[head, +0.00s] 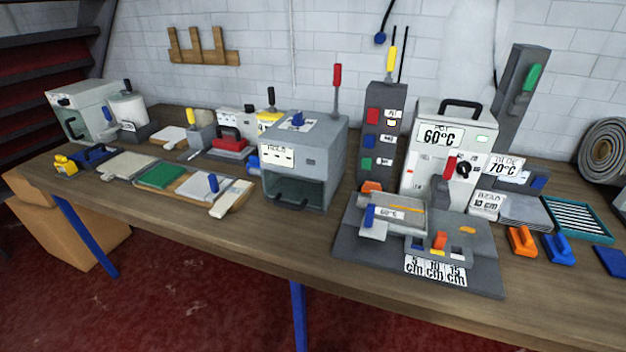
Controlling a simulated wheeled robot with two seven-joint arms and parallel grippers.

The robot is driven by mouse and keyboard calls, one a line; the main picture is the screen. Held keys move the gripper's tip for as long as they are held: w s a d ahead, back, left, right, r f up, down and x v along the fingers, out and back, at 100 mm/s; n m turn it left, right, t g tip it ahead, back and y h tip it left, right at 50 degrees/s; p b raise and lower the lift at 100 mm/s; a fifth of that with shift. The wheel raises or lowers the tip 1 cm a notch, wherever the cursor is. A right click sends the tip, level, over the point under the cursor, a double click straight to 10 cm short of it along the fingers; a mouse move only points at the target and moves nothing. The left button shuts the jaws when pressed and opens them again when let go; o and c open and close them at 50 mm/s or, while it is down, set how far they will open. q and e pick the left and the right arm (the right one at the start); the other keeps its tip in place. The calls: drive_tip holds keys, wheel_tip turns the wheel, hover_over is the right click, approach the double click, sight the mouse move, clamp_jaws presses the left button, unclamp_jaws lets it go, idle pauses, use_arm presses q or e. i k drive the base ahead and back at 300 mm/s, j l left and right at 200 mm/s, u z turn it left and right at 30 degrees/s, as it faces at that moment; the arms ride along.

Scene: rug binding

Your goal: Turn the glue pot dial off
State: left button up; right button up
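The pot unit (484,127) is a white box with a black top handle, standing right of centre on the bench. Its label (440,136) seems to read POT 60°C. A round black dial (463,169) with a light mark sits on its front face; the mark is too small to tell the setting. A red lever (449,171) stands just left of the dial and is close to it in the picture. Neither of my grippers is in view.
A grey base (350,243) with a small tray (400,208) lies in front of the pot unit. A dark post (376,122) with coloured switches stands left of it. A 70°C sign (503,167) is to its right. The front edge of the wooden bench (270,235) is mostly clear.

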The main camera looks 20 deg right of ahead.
sight(464, 168)
drive_tip(key=z, duration=1.4)
